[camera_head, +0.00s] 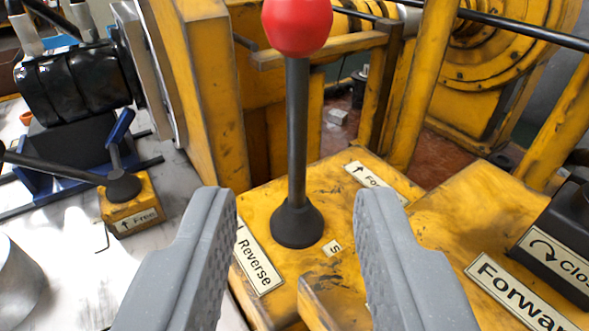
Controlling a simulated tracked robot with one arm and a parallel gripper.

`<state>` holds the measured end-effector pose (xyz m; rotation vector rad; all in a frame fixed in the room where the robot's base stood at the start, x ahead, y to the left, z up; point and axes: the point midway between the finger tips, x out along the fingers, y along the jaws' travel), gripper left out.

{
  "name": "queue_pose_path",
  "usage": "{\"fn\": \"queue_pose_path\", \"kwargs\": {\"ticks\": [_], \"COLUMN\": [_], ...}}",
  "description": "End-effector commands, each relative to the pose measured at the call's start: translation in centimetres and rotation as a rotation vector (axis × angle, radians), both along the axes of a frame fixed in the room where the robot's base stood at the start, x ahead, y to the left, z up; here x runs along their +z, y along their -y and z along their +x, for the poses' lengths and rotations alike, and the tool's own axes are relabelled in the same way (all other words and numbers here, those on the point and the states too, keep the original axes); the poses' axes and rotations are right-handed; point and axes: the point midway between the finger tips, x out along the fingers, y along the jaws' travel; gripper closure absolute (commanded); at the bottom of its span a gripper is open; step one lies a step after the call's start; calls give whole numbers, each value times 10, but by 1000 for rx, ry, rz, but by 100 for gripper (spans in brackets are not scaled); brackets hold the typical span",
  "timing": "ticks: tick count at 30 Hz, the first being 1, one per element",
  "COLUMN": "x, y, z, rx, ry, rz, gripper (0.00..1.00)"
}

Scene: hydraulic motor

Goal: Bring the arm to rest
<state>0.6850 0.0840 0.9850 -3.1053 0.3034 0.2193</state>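My gripper (297,225) is open, its two grey fingers wide apart in the lower middle of the view. Nothing is between the fingertips that I can see them touch. Beyond and between them stands a lever with a black shaft (297,140) and a red ball knob (297,24). The lever looks upright and rises from a black boot (297,223) on a yellow box. The knob's top is cut off by the picture edge. The rest of my arm is not in view.
A "Reverse" label (257,258) lies left of the lever, a "Forward" label (520,292) at lower right. A black "Close" box (565,240) is at the right edge. A small yellow "Free" box (131,205) with levers stands left. Yellow machine frames (205,90) rise behind.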

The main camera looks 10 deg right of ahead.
Motion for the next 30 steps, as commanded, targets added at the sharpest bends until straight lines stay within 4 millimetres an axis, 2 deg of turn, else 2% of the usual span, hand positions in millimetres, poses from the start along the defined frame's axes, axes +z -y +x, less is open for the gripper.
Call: {"fn": "queue_pose_path", "kwargs": {"ticks": [5,8,12,17,18,23,26,30], "x": [23,58,120,190,211,283,329,386], "y": [-2,-4,-6,-6,-5,2,10,22], "z": [12,24,39,41,40,25,9,-24], "rx": [20,53,113,185,201,258,283,305], "ry": [9,19,29,28,32,25,24,7], "rz": [38,84,147,186,192,194,183,154], "gripper": [66,66,66,66,66,66,66,66]}}
